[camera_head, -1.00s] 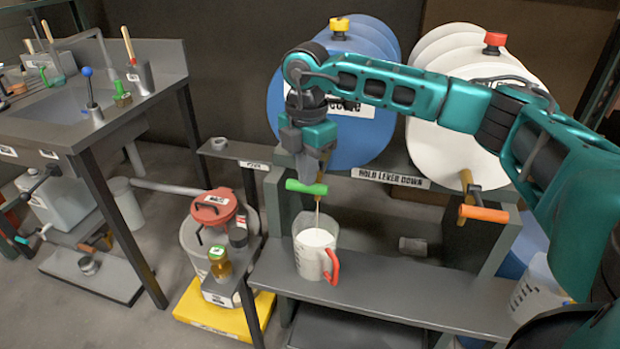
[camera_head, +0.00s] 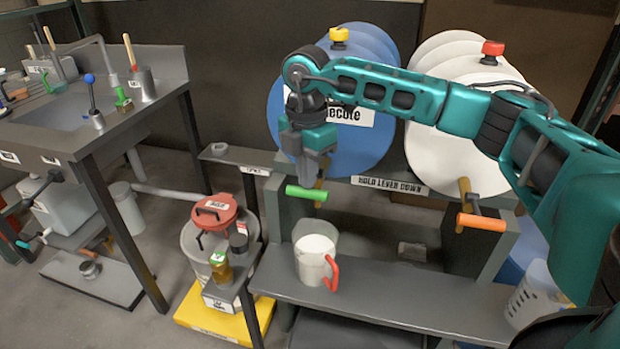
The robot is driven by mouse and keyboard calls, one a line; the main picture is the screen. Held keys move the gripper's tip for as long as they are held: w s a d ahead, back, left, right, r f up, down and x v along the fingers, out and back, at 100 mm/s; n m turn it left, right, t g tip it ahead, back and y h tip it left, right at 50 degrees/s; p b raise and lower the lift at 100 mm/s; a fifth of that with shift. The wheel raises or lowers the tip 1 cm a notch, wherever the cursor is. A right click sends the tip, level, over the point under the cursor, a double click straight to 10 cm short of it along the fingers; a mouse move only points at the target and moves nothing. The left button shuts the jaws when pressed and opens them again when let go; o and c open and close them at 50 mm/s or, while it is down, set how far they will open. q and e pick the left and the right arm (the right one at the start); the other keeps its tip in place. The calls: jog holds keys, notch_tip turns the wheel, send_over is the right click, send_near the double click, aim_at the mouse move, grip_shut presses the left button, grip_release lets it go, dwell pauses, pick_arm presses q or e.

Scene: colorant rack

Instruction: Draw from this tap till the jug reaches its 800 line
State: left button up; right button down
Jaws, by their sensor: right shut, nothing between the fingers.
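The jug (camera_head: 313,262), clear with a red handle, stands upright on the grey shelf below the blue drum (camera_head: 345,150). It holds white liquid up to near its upper part; its scale lines are too small to read. The tap's green lever (camera_head: 306,193) is above the jug, and no stream shows under it. My right gripper (camera_head: 316,178) is shut and empty, pointing down just above the green lever; whether it touches the lever I cannot tell. My left gripper is not in view.
A white drum (camera_head: 460,120) with an orange lever (camera_head: 482,222) stands to the right. A "hold lever down" label (camera_head: 390,184) is on the rack. A red-lidded bucket (camera_head: 213,212) is at the left. The shelf (camera_head: 400,298) right of the jug is clear.

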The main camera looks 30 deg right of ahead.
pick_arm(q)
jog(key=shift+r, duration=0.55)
pick_arm(e)
jog(key=shift+r, duration=0.6)
pick_arm(q)
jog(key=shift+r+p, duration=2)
jog(key=shift+p, duration=0.1)
pick_arm(e)
jog(key=shift+r, duration=2.5)
